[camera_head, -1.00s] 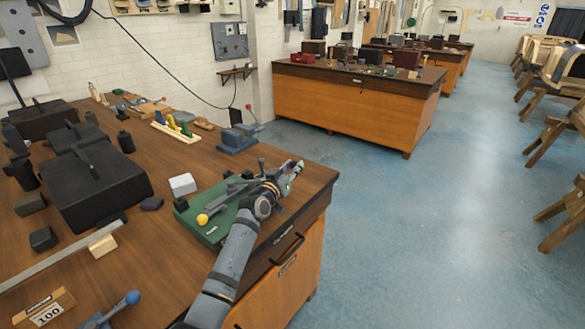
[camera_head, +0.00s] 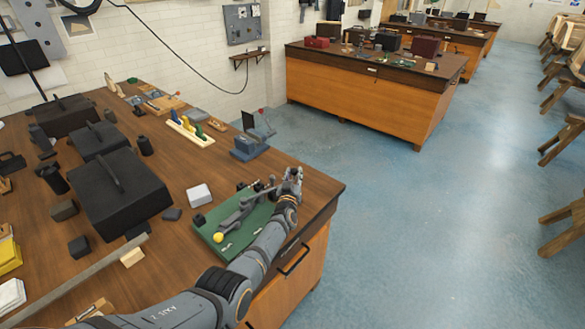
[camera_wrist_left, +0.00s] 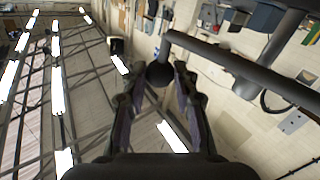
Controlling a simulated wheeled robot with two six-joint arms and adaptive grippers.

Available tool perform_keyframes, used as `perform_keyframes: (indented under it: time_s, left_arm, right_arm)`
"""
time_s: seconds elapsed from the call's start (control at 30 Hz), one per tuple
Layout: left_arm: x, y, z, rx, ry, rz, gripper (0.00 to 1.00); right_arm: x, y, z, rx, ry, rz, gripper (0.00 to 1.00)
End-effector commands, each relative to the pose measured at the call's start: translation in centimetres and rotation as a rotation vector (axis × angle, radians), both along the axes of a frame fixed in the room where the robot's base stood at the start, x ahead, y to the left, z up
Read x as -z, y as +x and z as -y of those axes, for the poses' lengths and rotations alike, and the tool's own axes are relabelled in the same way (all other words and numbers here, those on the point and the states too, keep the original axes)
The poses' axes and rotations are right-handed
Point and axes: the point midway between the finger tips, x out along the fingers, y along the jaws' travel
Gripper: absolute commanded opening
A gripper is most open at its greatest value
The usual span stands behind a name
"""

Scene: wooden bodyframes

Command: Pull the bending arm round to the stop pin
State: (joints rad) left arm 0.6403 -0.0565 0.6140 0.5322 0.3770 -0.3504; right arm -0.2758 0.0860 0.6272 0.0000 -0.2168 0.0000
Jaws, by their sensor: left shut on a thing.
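The green bender base (camera_head: 238,246) lies near the right front corner of the wooden bench. Grey metal bars lie across it, and a yellow ball (camera_head: 218,238) sits at its left front. My left gripper (camera_head: 294,174) is at the far right end of the bender, above the bench's right edge. In the left wrist view, its fingers are closed around a dark round knob (camera_wrist_left: 159,74). I cannot make out the stop pin, and my wrist hides part of the bender. My right gripper is out of view.
A white block (camera_head: 199,195) stands left of the base. A blue-grey device (camera_head: 249,148) stands behind it. Large black cases (camera_head: 118,195) fill the bench's left. Open floor (camera_head: 410,240) lies to the right.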

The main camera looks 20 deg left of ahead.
Motion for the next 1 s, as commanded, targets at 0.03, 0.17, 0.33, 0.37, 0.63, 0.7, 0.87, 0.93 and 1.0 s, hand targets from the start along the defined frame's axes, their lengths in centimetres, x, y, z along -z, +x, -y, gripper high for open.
perform_keyframes:
  time_s: [0.03, 0.17, 0.33, 0.37, 0.63, 0.7, 0.87, 0.93, 1.0]
  left_arm:
    - [0.1, 0.3, -0.3, -0.020, -0.001, 0.002, 0.00]
    - [0.2, 1.0, -1.1, -0.072, 0.002, 0.001, 0.00]
    - [0.2, 1.6, -1.9, -0.125, 0.003, 0.001, 0.00]
    - [0.2, 1.7, -2.0, -0.132, 0.002, 0.001, 0.00]
    - [0.0, 2.0, -2.6, -0.166, 0.005, -0.004, 0.00]
    - [0.0, 2.0, -2.6, -0.168, 0.005, -0.004, 0.00]
    - [0.0, 2.0, -2.6, -0.167, 0.004, -0.005, 0.00]
    - [0.0, 2.0, -2.6, -0.167, 0.004, -0.005, 0.00]
    - [0.0, 2.0, -2.6, -0.167, 0.004, -0.005, 0.34]
  right_arm:
    - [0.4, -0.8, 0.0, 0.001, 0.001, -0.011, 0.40]
    - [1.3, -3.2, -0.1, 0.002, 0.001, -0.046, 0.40]
    - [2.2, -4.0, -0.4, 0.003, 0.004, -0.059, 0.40]
    - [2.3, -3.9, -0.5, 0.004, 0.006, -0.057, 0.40]
    - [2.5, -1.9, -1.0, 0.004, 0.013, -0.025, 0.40]
    - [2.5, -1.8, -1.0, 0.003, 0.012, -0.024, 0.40]
    - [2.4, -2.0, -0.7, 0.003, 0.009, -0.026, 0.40]
    - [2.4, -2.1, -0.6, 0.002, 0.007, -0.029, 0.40]
    - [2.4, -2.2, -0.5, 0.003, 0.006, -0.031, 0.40]
